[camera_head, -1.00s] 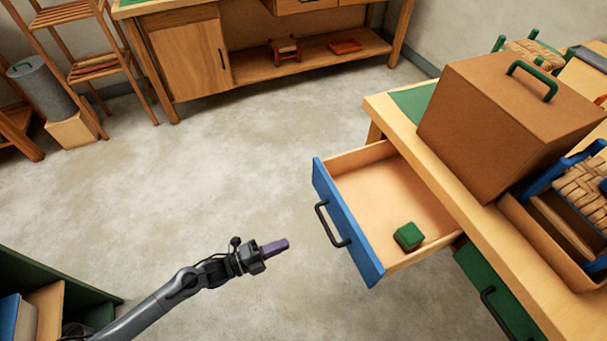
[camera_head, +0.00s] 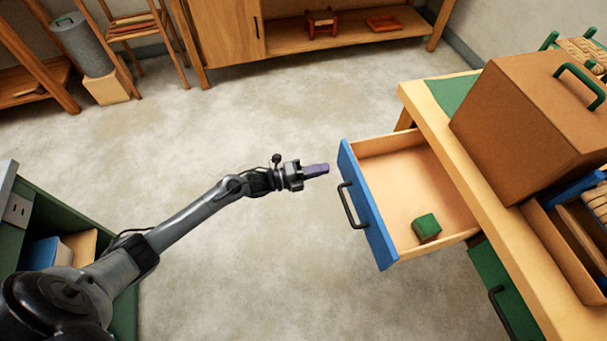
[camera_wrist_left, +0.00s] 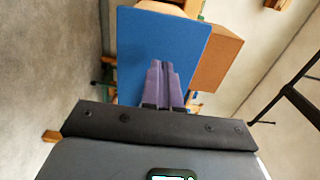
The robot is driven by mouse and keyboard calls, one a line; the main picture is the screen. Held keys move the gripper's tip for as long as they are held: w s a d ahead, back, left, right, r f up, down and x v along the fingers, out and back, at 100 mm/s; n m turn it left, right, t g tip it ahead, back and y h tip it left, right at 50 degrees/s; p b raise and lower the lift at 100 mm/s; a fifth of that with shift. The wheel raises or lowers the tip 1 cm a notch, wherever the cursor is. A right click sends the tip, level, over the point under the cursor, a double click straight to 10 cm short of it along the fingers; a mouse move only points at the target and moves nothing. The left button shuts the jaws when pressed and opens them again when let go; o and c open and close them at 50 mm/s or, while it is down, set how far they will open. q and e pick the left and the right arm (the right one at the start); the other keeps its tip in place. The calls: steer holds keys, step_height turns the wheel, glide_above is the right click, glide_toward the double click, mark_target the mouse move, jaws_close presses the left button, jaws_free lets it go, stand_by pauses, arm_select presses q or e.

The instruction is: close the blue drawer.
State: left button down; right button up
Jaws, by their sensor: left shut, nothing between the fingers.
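The blue drawer (camera_head: 366,206) stands pulled out of the wooden workbench (camera_head: 480,185), with a black bar handle (camera_head: 350,206) on its blue front. A green block (camera_head: 426,227) lies inside it. My left gripper (camera_head: 324,169) is shut and empty, its purple fingers pointing at the drawer front near its far end, a small gap apart in the head view. In the left wrist view the blue front (camera_wrist_left: 165,48) fills the space beyond the shut fingers (camera_wrist_left: 164,82); the handle is not visible there. My right gripper is not in view.
A large brown box (camera_head: 530,120) with a green handle stands on the workbench. A green drawer (camera_head: 490,275) sits below the blue one. A green shelf unit (camera_head: 40,205) stands at the left, and a wooden cabinet (camera_head: 225,35) at the back. The floor between is clear.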

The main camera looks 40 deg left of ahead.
mark_target(343, 164)
arm_select(q)
steer(key=shift+b+x, duration=0.5)
steer(key=shift+x, duration=1.7)
